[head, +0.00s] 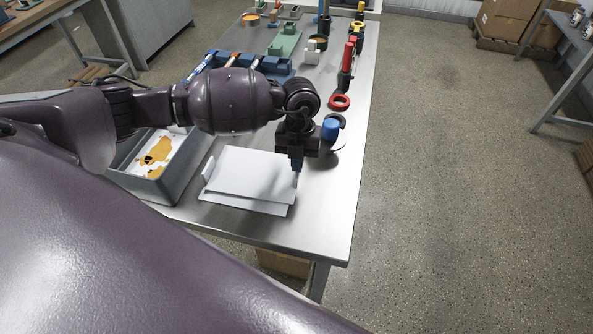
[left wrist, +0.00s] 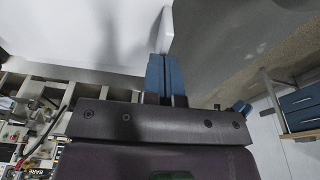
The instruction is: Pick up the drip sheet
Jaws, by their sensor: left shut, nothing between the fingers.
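White sheets (head: 250,178), which look like the drip sheet, lie on the metal table in the head view. A lower layer shows along their front edge, and a small upright white flap stands at their left side. My left gripper (head: 297,167) points down at the sheets' right edge, shut and empty. In the left wrist view its blue fingers (left wrist: 165,75) are together, with a white sheet (left wrist: 85,30) beyond them and a white edge close by the tips. I cannot tell whether they touch it. My right gripper is not in view.
A grey bin (head: 182,172) with stained white paper stands left of the sheets. A blue rack (head: 222,62) lies behind my arm. A red ring (head: 339,102) and several tools line the table's right side. The table's front right corner (head: 325,235) is clear.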

